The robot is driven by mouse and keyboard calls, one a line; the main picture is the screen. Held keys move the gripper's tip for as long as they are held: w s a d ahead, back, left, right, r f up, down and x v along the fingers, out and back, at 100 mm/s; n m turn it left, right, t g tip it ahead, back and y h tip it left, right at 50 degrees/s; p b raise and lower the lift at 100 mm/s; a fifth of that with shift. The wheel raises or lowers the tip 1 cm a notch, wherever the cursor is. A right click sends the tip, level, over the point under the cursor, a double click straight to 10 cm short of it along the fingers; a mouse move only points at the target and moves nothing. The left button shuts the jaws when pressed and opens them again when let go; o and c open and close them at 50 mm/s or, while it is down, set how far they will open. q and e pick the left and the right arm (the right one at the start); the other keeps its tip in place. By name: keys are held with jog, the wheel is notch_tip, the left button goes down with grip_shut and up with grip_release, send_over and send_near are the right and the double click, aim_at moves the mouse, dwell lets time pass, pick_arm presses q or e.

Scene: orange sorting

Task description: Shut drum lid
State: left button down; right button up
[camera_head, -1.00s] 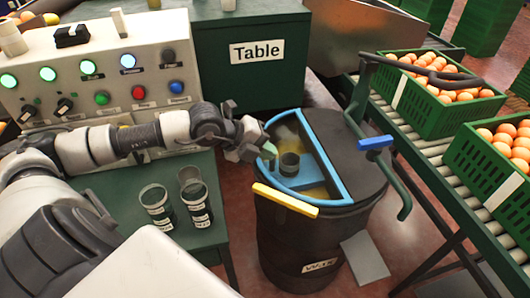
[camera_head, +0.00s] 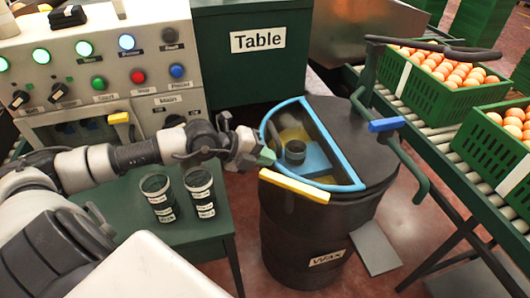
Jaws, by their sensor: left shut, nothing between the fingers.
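The black drum (camera_head: 315,240) with a wax label stands upright right of centre. Its top has a half-round opening with a blue rim (camera_head: 274,121), and the opening is uncovered. A yellow bar handle (camera_head: 295,186) sticks out at the drum's front left edge. Inside the opening I see yellowish contents, a light blue piece and a dark cup (camera_head: 295,151). The other half of the top is a dark flat cover (camera_head: 347,130). My left gripper (camera_head: 265,157) is shut and empty at the left of the rim, just above the yellow handle; contact is unclear. My right gripper is out of view.
Two dark cups stand on the green table (camera_head: 180,235) at left, below the control panel (camera_head: 125,75). The conveyor (camera_head: 447,185) with green crates of oranges runs along the right.

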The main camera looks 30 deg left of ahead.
pick_arm(q)
jog(key=shift+s+f, duration=0.25)
jog(key=shift+f, duration=0.35)
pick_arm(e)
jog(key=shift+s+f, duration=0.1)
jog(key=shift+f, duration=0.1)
pick_arm(q)
jog(key=d+r+p, duration=0.3)
jog(key=d+r, duration=0.8)
jog(key=r, duration=0.1)
jog(key=shift+w+d, duration=0.2)
jog(key=shift+d, duration=0.1)
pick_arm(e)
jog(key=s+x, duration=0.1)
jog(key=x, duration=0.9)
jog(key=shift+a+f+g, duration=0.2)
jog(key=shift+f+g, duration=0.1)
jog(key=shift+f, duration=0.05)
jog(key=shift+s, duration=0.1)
